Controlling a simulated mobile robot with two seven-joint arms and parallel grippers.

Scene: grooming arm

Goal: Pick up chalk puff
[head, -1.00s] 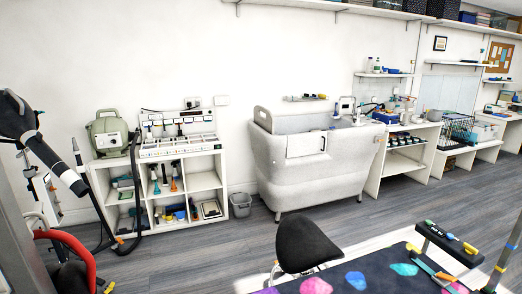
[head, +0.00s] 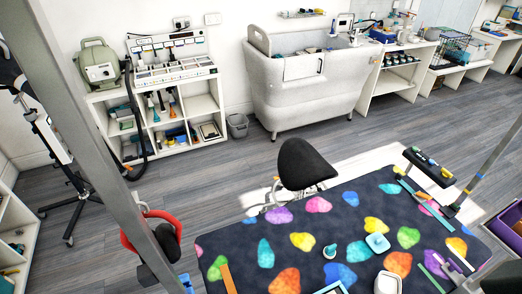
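No thing in the head view can be told for certain as the chalk puff. On the dark grooming table top (head: 230,243), patterned with coloured paw-like shapes, stand a few small things. One is a small teal piece with a pale top (head: 330,251). Right of it is a light blue, rounded square container (head: 377,242). A white square container (head: 387,283) stands nearer the front edge of the picture. A light blue framed item (head: 333,288) is cut off at the bottom. Neither of my grippers shows.
A black stool (head: 304,163) stands behind the table. A grey post (head: 95,140) crosses the left side, with a red-padded item (head: 150,228) beside it. A small black tray (head: 430,166) sits at the table's far right corner. A white tub (head: 310,85) and shelves line the wall.

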